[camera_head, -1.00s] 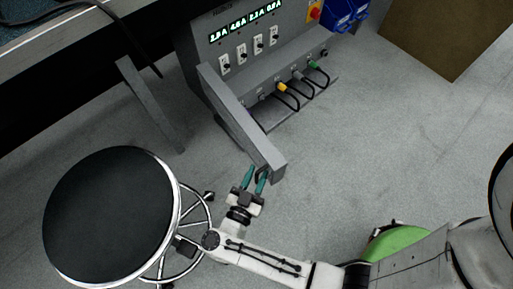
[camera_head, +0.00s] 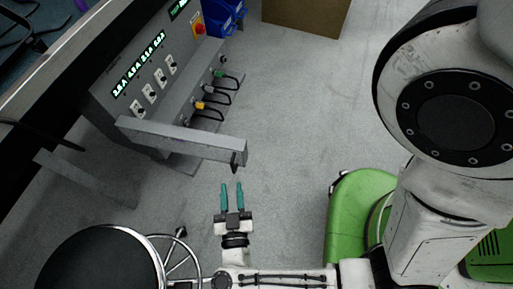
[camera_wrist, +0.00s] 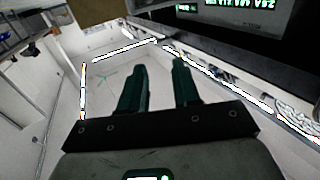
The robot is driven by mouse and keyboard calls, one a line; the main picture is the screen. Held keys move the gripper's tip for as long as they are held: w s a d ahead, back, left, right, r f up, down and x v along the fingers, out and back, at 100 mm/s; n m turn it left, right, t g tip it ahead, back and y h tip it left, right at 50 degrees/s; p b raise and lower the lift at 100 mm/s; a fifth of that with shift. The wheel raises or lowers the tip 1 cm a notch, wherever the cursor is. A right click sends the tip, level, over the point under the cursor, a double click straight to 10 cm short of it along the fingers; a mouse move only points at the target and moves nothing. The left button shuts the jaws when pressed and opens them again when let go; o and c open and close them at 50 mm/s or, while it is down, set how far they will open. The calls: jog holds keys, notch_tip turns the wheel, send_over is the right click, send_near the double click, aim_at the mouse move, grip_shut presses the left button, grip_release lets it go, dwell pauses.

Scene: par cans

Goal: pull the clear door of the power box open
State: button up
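The grey power box (camera_head: 108,95) stands at the upper left in the head view, with lit green readouts and switches on its front. Its door (camera_head: 185,138) stands swung out from the front, seen nearly from above as a grey frame bar. The clear pane cannot be made out. A dark handle (camera_head: 234,162) shows at the door's outer end. My gripper (camera_head: 232,187) is open and empty, just below the handle in the picture and apart from it. The wrist view shows the two green fingers (camera_wrist: 158,75) spread with nothing between them.
Yellow (camera_head: 200,105) and green (camera_head: 218,73) plugs with black cables are on the box's lower front. A round black stool (camera_head: 100,262) stands at the lower left. Blue bins (camera_head: 222,15) hang near the top. The floor right of the door is clear.

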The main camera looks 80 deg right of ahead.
jog(key=s+r+p, duration=0.2)
jog(key=s, duration=0.4)
jog(key=shift+s+r, duration=0.4)
jog(key=shift+a, duration=0.1)
jog(key=shift+c, duration=0.4)
